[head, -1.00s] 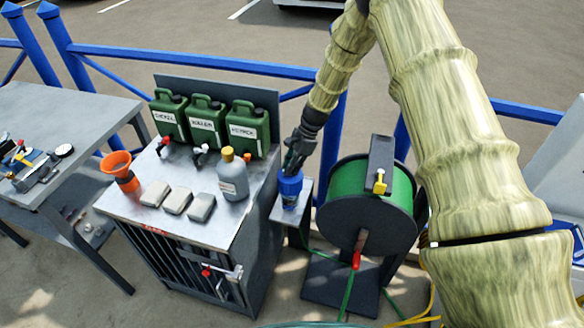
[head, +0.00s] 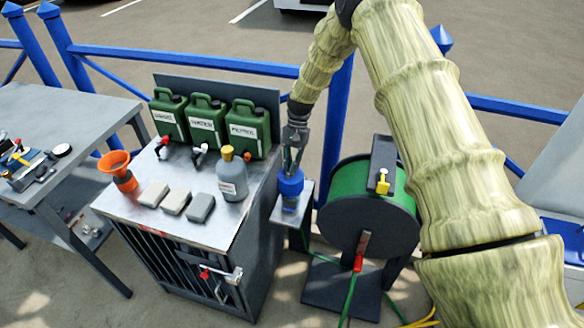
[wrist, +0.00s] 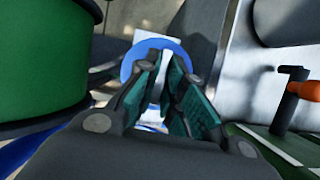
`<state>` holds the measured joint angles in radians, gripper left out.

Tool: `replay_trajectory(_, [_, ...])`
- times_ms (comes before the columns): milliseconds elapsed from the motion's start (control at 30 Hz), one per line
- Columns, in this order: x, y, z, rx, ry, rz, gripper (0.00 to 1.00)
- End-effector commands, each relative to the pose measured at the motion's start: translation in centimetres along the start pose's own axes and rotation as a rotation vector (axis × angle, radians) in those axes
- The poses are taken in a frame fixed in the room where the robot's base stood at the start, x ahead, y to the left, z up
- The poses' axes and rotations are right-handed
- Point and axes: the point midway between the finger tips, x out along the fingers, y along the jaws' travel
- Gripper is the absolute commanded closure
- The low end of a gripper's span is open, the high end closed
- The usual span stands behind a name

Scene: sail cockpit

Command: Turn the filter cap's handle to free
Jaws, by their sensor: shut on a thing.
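The blue filter cap (head: 290,184) sits on its filter body on a small grey stand (head: 283,211), between the metal cabinet and the hose reel. My gripper (head: 291,165) points down onto the cap from above and is shut on its handle. In the wrist view the cap shows as a blue ring (wrist: 141,58) around and beyond my fingers (wrist: 160,84). The fingers cover the handle, so its angle cannot be told.
The green hose reel (head: 372,210) with a yellow-handled part on top stands close on the right. The cabinet top (head: 235,213) on the left holds green canisters (head: 208,124), a grey bottle (head: 232,175), several blocks and an orange funnel (head: 118,170). A blue railing (head: 250,66) runs behind.

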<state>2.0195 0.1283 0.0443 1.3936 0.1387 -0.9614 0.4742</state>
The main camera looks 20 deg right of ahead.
Motion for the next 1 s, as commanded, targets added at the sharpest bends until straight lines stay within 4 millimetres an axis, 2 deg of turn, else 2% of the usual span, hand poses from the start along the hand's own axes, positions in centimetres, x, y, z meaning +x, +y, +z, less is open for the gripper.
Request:
replay_trajectory(300, [-0.01, -0.06, 0.03, -0.066, 0.000, 0.027, 1.00])
replay_trajectory(700, [-0.01, -0.05, 0.03, -0.069, 0.000, 0.029, 1.00])
replay_trajectory(733, [-0.01, -0.05, 0.03, -0.069, 0.000, 0.029, 0.86])
replay_trajectory(833, [0.00, -0.04, 0.02, -0.069, 0.000, 0.029, 0.68])
replay_trajectory(1000, [0.00, -0.04, 0.02, -0.069, 0.000, 0.029, 0.68])
